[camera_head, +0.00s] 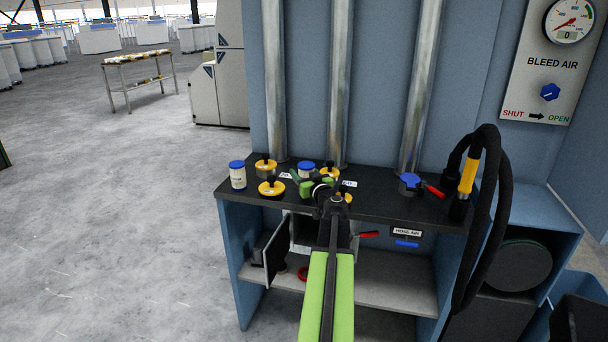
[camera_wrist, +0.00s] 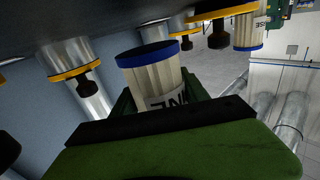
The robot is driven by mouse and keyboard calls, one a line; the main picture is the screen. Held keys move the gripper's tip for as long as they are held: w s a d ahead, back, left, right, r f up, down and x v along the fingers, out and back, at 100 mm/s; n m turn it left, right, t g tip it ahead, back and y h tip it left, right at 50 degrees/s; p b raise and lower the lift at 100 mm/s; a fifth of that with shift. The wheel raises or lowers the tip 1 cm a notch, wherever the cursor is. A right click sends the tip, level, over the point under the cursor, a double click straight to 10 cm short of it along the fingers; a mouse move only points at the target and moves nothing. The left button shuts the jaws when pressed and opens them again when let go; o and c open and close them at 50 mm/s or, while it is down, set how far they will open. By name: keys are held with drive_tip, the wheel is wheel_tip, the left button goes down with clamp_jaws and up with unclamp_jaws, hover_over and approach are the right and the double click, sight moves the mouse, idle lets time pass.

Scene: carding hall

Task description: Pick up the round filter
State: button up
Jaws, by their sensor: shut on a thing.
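The round filter (camera_head: 306,168) is a short white pleated cylinder with blue at its end. In the head view it is at the back of the dark worktop, between yellow-rimmed parts. My gripper (camera_head: 318,185) is at it, its green jaws closed around it. In the wrist view the filter (camera_wrist: 155,82) stands between the jaws of my gripper (camera_wrist: 157,95), with a blue rim and a partly hidden black-lettered label. The jaws hide its sides. I cannot tell whether it touches the worktop.
Another blue-capped filter (camera_head: 237,178) stands at the worktop's left end. Yellow-rimmed parts with black knobs (camera_head: 271,188) stand close around. Metal pipes (camera_head: 340,80) rise behind. A blue valve with a red lever (camera_head: 411,183) and a black hose (camera_head: 497,190) are to the right.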

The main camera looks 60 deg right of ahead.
drive_tip(key=s+d+r+p, duration=0.1)
drive_tip(key=s+r+p, duration=1)
drive_tip(key=r+p, duration=0.1)
drive_tip(key=shift+s+d+r, duration=0.15)
drive_tip(key=shift+s+r, duration=0.2)
drive_tip(key=shift+r, duration=0.4)
